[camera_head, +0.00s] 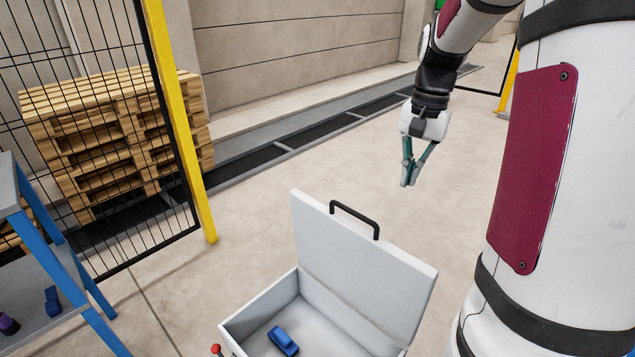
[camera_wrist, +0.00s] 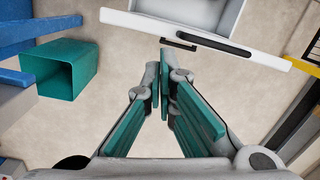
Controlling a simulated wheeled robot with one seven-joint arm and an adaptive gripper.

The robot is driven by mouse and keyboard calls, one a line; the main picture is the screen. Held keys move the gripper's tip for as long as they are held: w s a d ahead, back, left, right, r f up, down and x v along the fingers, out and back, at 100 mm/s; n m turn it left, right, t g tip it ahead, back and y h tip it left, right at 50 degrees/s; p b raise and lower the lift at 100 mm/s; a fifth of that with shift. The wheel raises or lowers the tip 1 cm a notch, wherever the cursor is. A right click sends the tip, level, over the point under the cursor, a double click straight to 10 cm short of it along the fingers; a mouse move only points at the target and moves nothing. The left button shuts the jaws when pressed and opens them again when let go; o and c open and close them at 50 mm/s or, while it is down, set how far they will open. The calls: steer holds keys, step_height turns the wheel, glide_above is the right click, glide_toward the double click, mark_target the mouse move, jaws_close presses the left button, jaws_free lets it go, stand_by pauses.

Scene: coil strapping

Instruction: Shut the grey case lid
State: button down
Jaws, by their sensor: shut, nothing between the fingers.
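The grey case (camera_head: 262,308) stands open at the bottom middle of the head view. Its lid (camera_head: 360,275) is raised upright, with a black handle (camera_head: 356,217) on its top edge. A small blue object (camera_head: 283,341) lies inside the case. My gripper (camera_head: 408,184) is shut and empty, above and behind the lid, apart from it. In the wrist view the shut fingers (camera_wrist: 165,108) point toward the lid's edge (camera_wrist: 215,38), and the handle (camera_wrist: 213,42) shows beyond the fingertips. Part of the case interior (camera_wrist: 195,12) shows past the lid.
A blue-framed table (camera_head: 40,265) with small items on its shelf stands at the left. A fence with a yellow post (camera_head: 180,120) and stacked pallets (camera_head: 110,130) are behind it. A green bin (camera_wrist: 62,72) shows in the wrist view. The floor behind the lid is clear.

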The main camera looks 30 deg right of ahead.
steer(key=d+f+m+b, duration=0.2)
steer(key=d+f+m, duration=0.1)
steer(key=d+f, duration=0.55)
steer(key=s+a+f+b, duration=0.1)
steer(key=s+a+f, duration=0.1)
steer(key=a+f, duration=0.3)
steer(key=shift+f+y+b, duration=0.35)
steer(key=shift+f+y, duration=0.05)
steer(key=shift+f, duration=1.9)
steer(key=shift+s+a, duration=0.1)
steer(key=shift+a, duration=0.05)
